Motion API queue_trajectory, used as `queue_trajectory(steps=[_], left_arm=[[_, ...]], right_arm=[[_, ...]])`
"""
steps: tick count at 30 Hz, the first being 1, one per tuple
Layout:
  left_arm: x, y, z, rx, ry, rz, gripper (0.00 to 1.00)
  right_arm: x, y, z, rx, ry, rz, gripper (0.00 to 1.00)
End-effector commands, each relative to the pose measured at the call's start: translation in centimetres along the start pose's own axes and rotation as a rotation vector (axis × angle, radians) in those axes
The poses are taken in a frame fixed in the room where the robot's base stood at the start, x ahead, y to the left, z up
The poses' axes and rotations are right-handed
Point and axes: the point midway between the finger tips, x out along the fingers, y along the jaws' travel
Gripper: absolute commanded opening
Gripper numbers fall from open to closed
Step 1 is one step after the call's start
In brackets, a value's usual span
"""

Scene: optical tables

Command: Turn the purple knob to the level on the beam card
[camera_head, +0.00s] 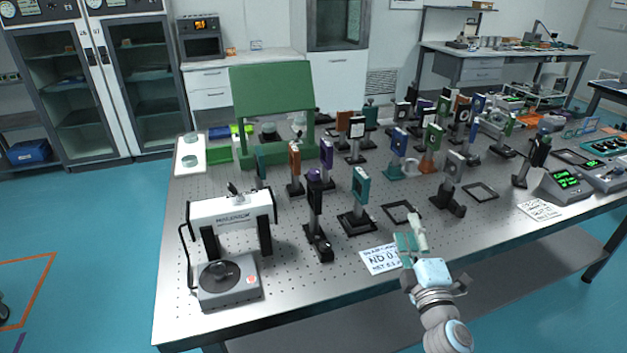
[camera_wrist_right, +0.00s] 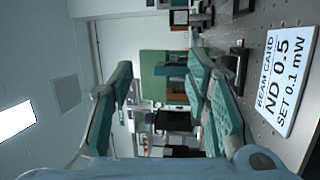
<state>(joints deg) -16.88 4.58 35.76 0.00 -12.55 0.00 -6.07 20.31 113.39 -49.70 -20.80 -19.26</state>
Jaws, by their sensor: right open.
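The purple knob (camera_head: 313,174) sits on top of a dark upright mount (camera_head: 316,208) on the optical table, left of the teal-framed mount. The white beam card (camera_head: 380,259) lies flat near the table's front edge. In the right wrist view the beam card (camera_wrist_right: 284,80) reads ND 0.5, SET 0.1 mW. My right gripper (camera_head: 411,235) is above the front edge, just right of the card and well apart from the knob. In the right wrist view its teal fingers (camera_wrist_right: 165,78) are spread with nothing held between them. My left gripper is not in view.
A teal-framed mount (camera_head: 360,185) stands between the knob's mount and my right gripper. A power-meter-like device (camera_head: 229,285) stands at front left. Several optic mounts crowd the table behind. A green panel (camera_head: 272,90) stands at the back. A second card (camera_head: 539,209) lies at right.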

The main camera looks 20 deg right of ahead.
Motion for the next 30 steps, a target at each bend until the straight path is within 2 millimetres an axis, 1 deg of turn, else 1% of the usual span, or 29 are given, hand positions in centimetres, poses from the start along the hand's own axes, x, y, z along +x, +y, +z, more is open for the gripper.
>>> queue_trajectory(steps=[1, 2, 3, 5, 6, 8, 9, 12, 14, 17, 20, 24, 27, 30], left_arm=[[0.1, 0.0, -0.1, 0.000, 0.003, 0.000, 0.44], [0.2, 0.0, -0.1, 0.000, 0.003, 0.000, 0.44], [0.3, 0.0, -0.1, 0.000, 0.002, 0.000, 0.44], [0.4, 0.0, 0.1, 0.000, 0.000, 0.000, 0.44], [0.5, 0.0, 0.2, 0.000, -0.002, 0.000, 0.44], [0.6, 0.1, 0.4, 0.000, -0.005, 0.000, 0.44], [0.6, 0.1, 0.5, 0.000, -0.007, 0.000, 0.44], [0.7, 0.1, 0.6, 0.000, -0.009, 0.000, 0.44], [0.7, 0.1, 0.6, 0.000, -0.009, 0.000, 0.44], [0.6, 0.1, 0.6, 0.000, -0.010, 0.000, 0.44], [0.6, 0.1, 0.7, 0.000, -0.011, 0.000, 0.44], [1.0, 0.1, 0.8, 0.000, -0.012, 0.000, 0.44], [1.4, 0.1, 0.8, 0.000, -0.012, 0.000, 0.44], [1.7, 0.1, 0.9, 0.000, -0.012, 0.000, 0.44]], right_arm=[[1.6, 3.1, -1.9, -0.174, 0.104, 0.114, 0.44], [2.3, 4.8, -3.3, -0.295, 0.171, 0.181, 0.44], [3.0, 6.3, -5.2, -0.462, 0.258, 0.261, 0.44], [3.7, 7.7, -7.7, -0.717, 0.377, 0.358, 0.44], [4.0, 7.9, -9.0, -0.882, 0.451, 0.406, 0.44], [4.5, 7.5, -10.1, -1.114, 0.547, 0.451, 0.44], [4.8, 7.0, -10.4, -1.247, 0.602, 0.465, 0.44], [5.6, 5.7, -10.2, -1.461, 0.690, 0.464, 0.44], [6.0, 5.2, -10.4, -1.505, 0.709, 0.460, 0.44], [7.2, 5.0, -11.5, -1.506, 0.711, 0.461, 0.44], [9.1, 4.6, -13.3, -1.502, 0.711, 0.460, 0.44], [12.0, 3.9, -16.4, -1.499, 0.715, 0.461, 0.44], [13.8, 3.4, -18.0, -1.501, 0.715, 0.460, 0.44], [15.0, 3.1, -19.0, -1.501, 0.715, 0.458, 0.44]])
